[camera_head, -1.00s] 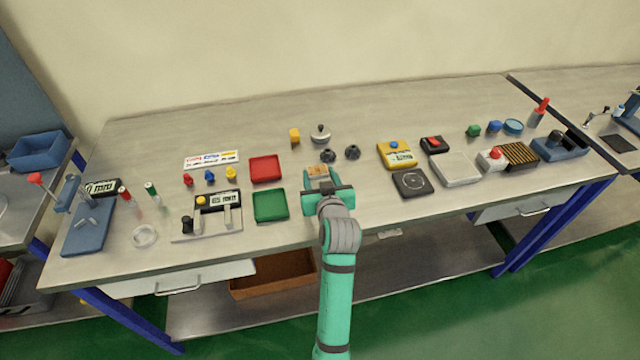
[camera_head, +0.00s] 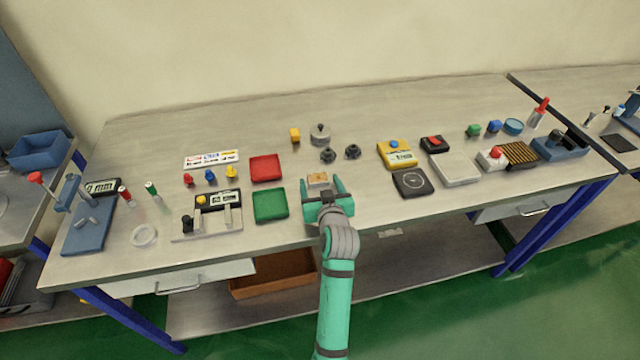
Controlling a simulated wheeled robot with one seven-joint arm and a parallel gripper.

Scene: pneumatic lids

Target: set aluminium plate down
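A small pale plate (camera_head: 311,185) with a tan, brownish top lies between the fingers of my gripper (camera_head: 321,184). It looks low, at the bench top, but contact with the surface is too small to tell. My gripper is teal and its two fingers stand apart, one on each side of the plate. A gap shows between the plate and the right finger. I cannot tell for certain that this plate is aluminium.
A green tray (camera_head: 270,206) and a red tray (camera_head: 265,168) lie to the left. Two dark knobs (camera_head: 340,154) and a grey weight-like piece (camera_head: 320,134) stand behind. A yellow scale (camera_head: 397,155) and a black square device (camera_head: 412,183) lie right. Bare bench (camera_head: 370,205) lies between.

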